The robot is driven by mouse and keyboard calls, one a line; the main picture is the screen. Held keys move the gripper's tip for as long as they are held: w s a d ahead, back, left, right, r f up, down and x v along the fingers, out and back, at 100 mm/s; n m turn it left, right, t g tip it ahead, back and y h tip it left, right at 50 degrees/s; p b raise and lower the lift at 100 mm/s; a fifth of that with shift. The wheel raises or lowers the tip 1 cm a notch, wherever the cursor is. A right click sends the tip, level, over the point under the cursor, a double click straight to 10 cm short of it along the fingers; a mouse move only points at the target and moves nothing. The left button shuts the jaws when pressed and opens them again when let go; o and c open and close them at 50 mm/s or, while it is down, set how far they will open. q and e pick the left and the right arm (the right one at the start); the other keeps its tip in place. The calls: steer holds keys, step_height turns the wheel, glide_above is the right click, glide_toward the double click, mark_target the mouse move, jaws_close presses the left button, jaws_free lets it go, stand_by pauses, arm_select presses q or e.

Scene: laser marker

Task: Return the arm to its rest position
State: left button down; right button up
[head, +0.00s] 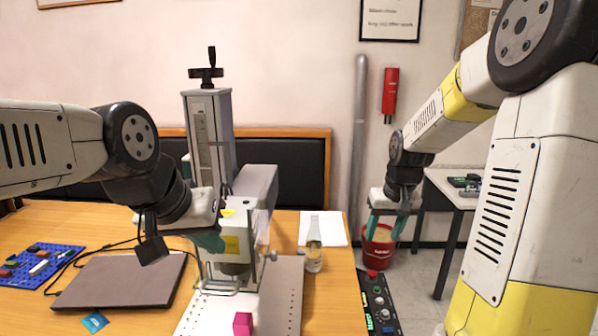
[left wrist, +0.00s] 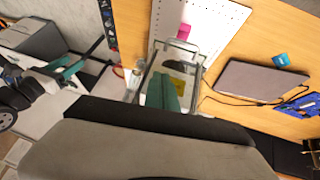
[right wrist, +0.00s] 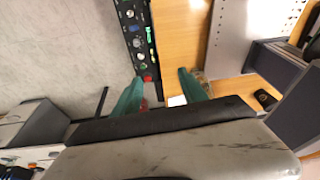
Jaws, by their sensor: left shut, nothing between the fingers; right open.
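The laser marker stands on the table, with its tall grey column (head: 208,125) and a clear guard frame around its head (head: 238,240). A pink block (head: 243,323) sits on the perforated base plate (head: 285,300). It also shows in the left wrist view (left wrist: 183,31). My left gripper (head: 212,242) has its teal fingers shut and empty, close beside the marker's head; in the left wrist view the fingers (left wrist: 168,92) overlap the guard frame. I cannot tell whether they touch it. My right gripper (head: 383,228) is open and empty, pointing down right of the table; its fingers show apart in the right wrist view (right wrist: 160,85).
A bottle (head: 314,245) and white paper (head: 335,228) are near the table's right side. A control panel (head: 378,305) is at the right edge. A red bucket (head: 379,250) shows behind my right fingers. A laptop (head: 120,281), cables and a blue tray (head: 38,268) lie left.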

steer(key=s+a+r+t, duration=0.1)
steer(key=s+a+r, duration=0.1)
steer(key=s, duration=0.4)
steer(key=s+a+r+t+y, duration=0.1)
steer(key=s+a+r, duration=0.1)
steer(key=s+r, duration=0.3)
steer(key=s+a+r+t, duration=0.1)
steer(key=s+a+r, duration=0.2)
steer(key=s, duration=0.6)
steer(key=shift+s+r+y, duration=0.25)
steer(key=shift+r+y, duration=0.05)
steer(key=shift+r, duration=0.45)
steer(key=shift+a, duration=0.2)
stand_by(0.5)
